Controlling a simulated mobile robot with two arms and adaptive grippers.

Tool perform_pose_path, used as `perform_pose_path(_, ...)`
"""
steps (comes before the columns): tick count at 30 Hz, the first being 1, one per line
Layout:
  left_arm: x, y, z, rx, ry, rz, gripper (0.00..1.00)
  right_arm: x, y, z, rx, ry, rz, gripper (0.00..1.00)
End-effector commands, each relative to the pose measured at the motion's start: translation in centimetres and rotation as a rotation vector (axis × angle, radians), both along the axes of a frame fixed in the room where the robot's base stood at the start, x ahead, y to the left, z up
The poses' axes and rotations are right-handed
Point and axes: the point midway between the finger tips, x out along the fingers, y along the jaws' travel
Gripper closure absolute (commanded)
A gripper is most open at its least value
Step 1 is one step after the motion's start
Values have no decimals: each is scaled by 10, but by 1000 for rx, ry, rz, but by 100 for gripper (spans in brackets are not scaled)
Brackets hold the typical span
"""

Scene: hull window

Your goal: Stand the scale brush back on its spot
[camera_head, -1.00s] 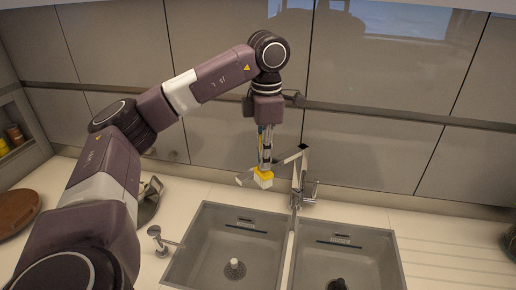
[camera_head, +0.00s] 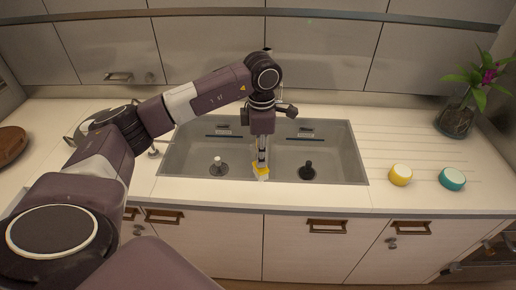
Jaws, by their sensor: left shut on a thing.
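My left gripper (camera_head: 261,151) is shut on the scale brush (camera_head: 261,171), a small thing with a yellow and white lower end that points down. The gripper hides the brush's upper part. I cannot tell whether the brush touches anything. No marked spot for it can be made out. My right gripper is not in view.
A yellow round pot (camera_head: 400,175), a teal one (camera_head: 452,179) and a vase (camera_head: 456,118) stand right. The tap is mostly hidden.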

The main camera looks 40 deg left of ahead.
Motion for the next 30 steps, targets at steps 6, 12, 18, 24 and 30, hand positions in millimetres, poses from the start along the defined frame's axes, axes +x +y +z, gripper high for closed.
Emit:
perform_pose_path(6, 0, 0, 1, 0, -1, 0, 100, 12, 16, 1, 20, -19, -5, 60)
perform_pose_path(12, 0, 0, -2, 0, -2, 1, 100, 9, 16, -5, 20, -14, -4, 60)
perform_pose_path(18, 0, 0, -21, 1, -1, 1, 100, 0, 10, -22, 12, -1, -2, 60)
perform_pose_path(24, 0, 1, -46, 0, -1, 2, 100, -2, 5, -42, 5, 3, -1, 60)
perform_pose_path(30, 0, 1, -59, 0, -1, 1, 100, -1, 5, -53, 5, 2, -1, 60)
